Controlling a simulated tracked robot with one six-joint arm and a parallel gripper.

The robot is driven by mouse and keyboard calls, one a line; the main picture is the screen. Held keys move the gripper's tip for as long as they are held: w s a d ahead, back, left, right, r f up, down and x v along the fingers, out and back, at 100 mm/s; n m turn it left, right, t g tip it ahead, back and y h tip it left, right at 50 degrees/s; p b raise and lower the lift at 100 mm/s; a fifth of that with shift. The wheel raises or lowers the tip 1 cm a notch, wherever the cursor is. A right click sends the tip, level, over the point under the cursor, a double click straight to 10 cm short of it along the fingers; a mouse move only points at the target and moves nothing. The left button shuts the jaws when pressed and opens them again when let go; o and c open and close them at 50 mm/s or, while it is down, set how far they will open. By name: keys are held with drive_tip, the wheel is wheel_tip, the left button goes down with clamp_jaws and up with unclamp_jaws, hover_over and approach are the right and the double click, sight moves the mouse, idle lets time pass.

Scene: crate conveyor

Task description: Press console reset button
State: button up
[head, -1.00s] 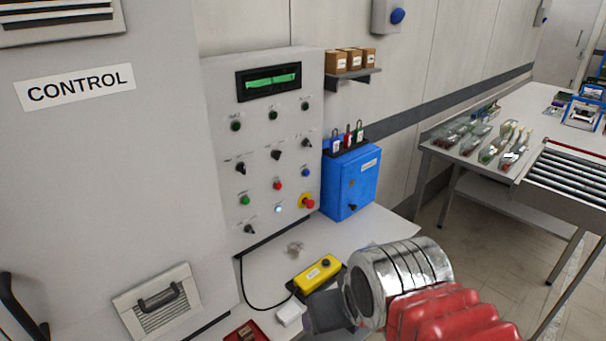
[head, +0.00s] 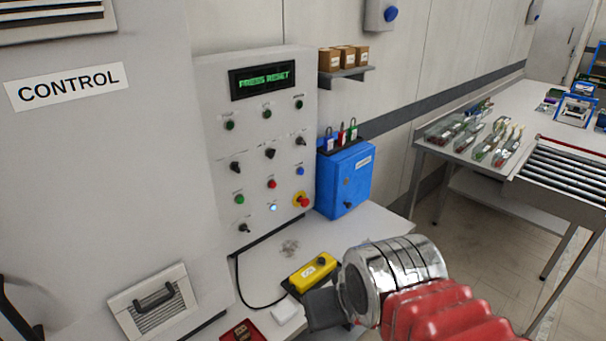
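The grey console (head: 216,150) stands on the bench, and its display (head: 262,80) reads "PRESS RESET" in green. Its panel has a red button (head: 271,184), a blue button (head: 300,171), a green button (head: 239,199) and a glowing white-blue button (head: 273,208). A red mushroom knob (head: 303,201) sits on a yellow ring at the lower right. The labels are too small to read, so I cannot tell which is the reset. My gripper (head: 325,309) shows as a dark block in front of the bench, below and right of the panel, apart from the buttons.
A yellow pendant box (head: 312,271) with a black cable lies on the bench near my gripper. A blue lockout box (head: 345,181) stands right of the console. Space before the panel is clear.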

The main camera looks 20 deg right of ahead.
clamp_jaws()
idle(1.0)
